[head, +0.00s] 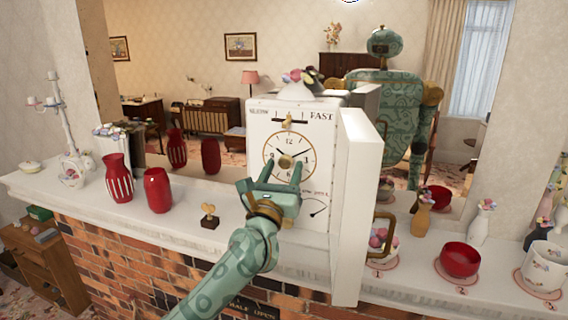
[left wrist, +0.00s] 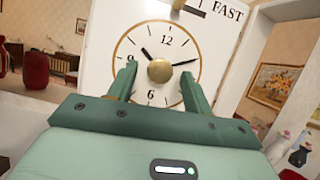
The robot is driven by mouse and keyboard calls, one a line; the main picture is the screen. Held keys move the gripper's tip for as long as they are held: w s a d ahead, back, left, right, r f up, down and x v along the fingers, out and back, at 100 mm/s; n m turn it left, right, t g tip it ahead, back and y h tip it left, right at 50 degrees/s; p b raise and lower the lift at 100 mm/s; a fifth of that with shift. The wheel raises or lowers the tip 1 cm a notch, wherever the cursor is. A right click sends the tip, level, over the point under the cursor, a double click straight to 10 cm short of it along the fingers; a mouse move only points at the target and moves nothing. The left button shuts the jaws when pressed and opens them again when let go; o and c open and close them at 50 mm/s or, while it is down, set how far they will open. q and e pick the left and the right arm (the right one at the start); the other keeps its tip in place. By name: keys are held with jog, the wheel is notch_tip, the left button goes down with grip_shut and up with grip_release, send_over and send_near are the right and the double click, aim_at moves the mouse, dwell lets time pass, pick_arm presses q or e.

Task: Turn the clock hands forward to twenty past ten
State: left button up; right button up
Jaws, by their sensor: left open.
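A white box clock (head: 262,118) stands on the mantel with its round gold-rimmed dial (head: 303,143) facing me. In the left wrist view its dark hands start behind a brass centre knob (left wrist: 160,71). The short hand (left wrist: 147,53) points near ten. The long hand (left wrist: 186,63) points right, roughly toward two. My left gripper (head: 270,168) is open at the dial's lower half. In the left wrist view its green fingers (left wrist: 157,73) stand left and right of the knob, apart from it. The fingers hide part of the lower dial. My right gripper is not in view.
A white open door panel (head: 358,200) stands out from the clock's right side. Red vases (head: 157,190) and a small gold heart ornament (head: 209,216) stand on the mantel (head: 100,213) to the left. A red bowl (head: 460,259) and cups stand to the right. A mirror is behind.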

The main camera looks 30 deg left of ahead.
pick_arm(q)
jog(key=shift+w+r, duration=0.2)
jog(key=shift+w, duration=0.15)
jog(key=shift+a, duration=0.1)
jog(key=c, duration=1)
jog(key=m+h+p, duration=0.1)
jog(key=m, duration=0.1)
jog(key=m+h+p, duration=0.1)
jog(key=m+p, duration=0.1)
jog(key=m+h+p, duration=0.1)
jog(key=m+p, duration=0.1)
jog(key=m, duration=0.1)
jog(key=shift+s+a+r, duration=0.1)
jog(key=shift+a+r, duration=0.05)
jog(key=shift+r, duration=0.15)
jog(key=shift+o, duration=0.2)
jog(key=shift+f+m+h+p, duration=0.2)
jog(key=shift+m+h+p, duration=0.1)
jog(key=shift+m+h, duration=0.35)
jog(key=shift+f+t, duration=0.1)
jog(key=shift+t, duration=0.2)
jog(key=o, duration=1)
jog(key=shift+c, duration=0.2)
